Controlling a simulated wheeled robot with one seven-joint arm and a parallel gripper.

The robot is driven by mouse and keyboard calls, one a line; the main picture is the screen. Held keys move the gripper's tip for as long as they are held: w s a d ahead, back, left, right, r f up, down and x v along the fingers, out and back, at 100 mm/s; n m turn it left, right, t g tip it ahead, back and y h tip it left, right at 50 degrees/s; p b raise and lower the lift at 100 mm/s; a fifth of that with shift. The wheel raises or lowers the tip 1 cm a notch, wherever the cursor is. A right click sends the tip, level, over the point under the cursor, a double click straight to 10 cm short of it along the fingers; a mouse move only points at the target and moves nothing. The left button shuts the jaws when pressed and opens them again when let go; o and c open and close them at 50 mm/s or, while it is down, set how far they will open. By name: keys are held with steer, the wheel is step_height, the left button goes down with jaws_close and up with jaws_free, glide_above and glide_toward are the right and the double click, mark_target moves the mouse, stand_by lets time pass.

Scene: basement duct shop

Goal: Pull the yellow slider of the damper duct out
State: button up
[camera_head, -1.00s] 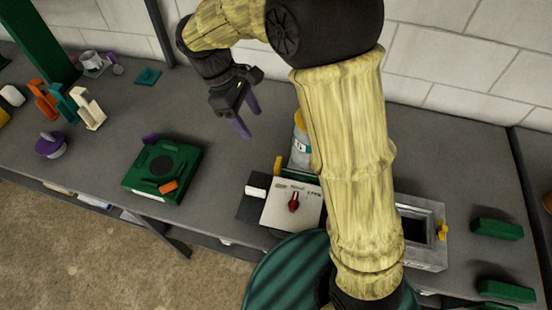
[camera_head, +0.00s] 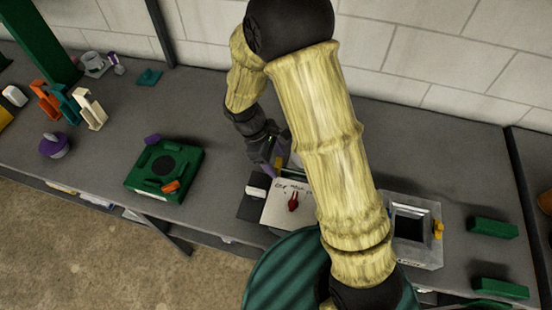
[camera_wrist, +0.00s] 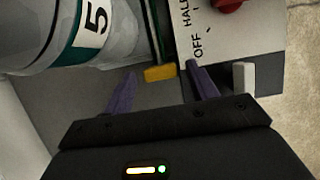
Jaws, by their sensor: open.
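The grey damper duct (camera_head: 425,257), a square metal frame with a dark opening, sits on the bench right of my arm in the head view. A yellow slider tab (camera_head: 438,229) stands at its right side. My gripper (camera_head: 275,168) has two purple fingers and is open, low behind the white switch box, far left of the duct. In the wrist view my gripper (camera_wrist: 162,70) has its fingers either side of a small yellow piece (camera_wrist: 160,73) near the box's edge; I cannot tell whether they touch it. My arm hides part of the bench.
The white switch box (camera_head: 280,208) has a red knob (camera_head: 293,202); its panel (camera_wrist: 225,30) shows HALF and OFF. A canister marked 5 (camera_wrist: 75,30) stands close by. A green device (camera_head: 163,168) lies left, and green blocks (camera_head: 493,227) lie right.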

steer(key=shift+d+f, duration=0.2)
steer(key=shift+f, duration=0.25)
jaws_close()
